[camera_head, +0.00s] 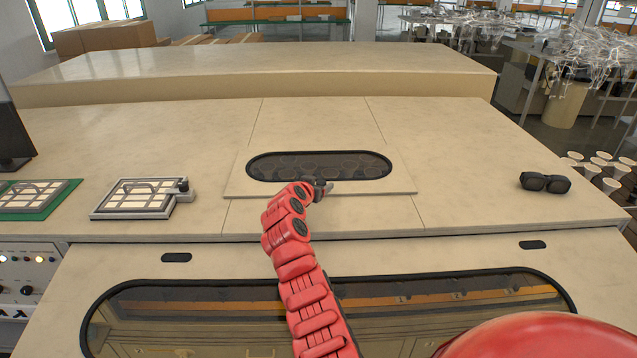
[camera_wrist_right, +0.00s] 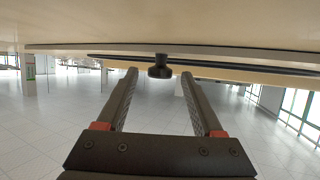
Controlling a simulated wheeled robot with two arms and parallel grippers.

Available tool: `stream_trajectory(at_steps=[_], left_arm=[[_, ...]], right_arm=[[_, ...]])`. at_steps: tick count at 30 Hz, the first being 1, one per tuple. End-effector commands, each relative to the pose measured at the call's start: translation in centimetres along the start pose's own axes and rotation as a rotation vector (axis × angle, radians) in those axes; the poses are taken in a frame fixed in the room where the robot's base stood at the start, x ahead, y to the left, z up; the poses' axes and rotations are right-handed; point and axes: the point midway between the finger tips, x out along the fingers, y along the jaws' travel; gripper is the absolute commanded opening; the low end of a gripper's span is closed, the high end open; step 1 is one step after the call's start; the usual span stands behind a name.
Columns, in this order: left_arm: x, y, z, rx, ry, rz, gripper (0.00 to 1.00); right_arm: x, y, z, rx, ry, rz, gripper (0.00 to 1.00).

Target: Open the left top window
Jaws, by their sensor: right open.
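The top window is a dark oval pane (camera_head: 320,165) in a beige panel (camera_head: 235,190) on the sloped top of the machine. The panel lies flat, with its front edge slightly raised from the surface. My right gripper (camera_head: 324,188) is at the lower rim of the pane, reached by my red arm from below. In the right wrist view its two fingers (camera_wrist_right: 158,85) are apart and empty. A black knob (camera_wrist_right: 160,67) hangs from the beige surface just beyond the fingertips, centred between them. The knob is hard to make out in the head view. My left gripper is not in view.
A larger front window (camera_head: 330,300) lies below. Black goggles (camera_head: 545,182) rest at right on the machine top, near white cups (camera_head: 605,170). Trays with handles (camera_head: 140,197) and a dark monitor (camera_head: 12,135) stand at left. The surface around the panel is clear.

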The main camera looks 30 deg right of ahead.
Motion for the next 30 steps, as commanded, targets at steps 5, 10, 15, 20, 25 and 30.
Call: stream_trajectory(at_steps=[5, 10, 15, 20, 25, 30], left_arm=[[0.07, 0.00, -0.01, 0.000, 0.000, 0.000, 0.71], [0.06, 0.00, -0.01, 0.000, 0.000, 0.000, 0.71], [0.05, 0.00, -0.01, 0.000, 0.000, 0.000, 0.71], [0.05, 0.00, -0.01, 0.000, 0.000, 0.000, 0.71], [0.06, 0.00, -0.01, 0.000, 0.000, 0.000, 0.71], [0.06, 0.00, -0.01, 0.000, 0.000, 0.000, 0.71]], right_arm=[[0.18, 0.01, 0.07, 0.000, -0.001, 0.000, 0.69], [0.16, 0.00, 0.05, 0.000, -0.001, 0.000, 0.65], [0.15, 0.00, 0.04, 0.000, -0.001, 0.000, 0.34], [0.14, 0.00, 0.02, 0.000, -0.001, 0.000, 0.06], [0.14, 0.00, 0.02, 0.000, -0.001, 0.000, 0.00], [0.13, -0.01, 0.01, 0.000, -0.001, 0.000, 0.00]])
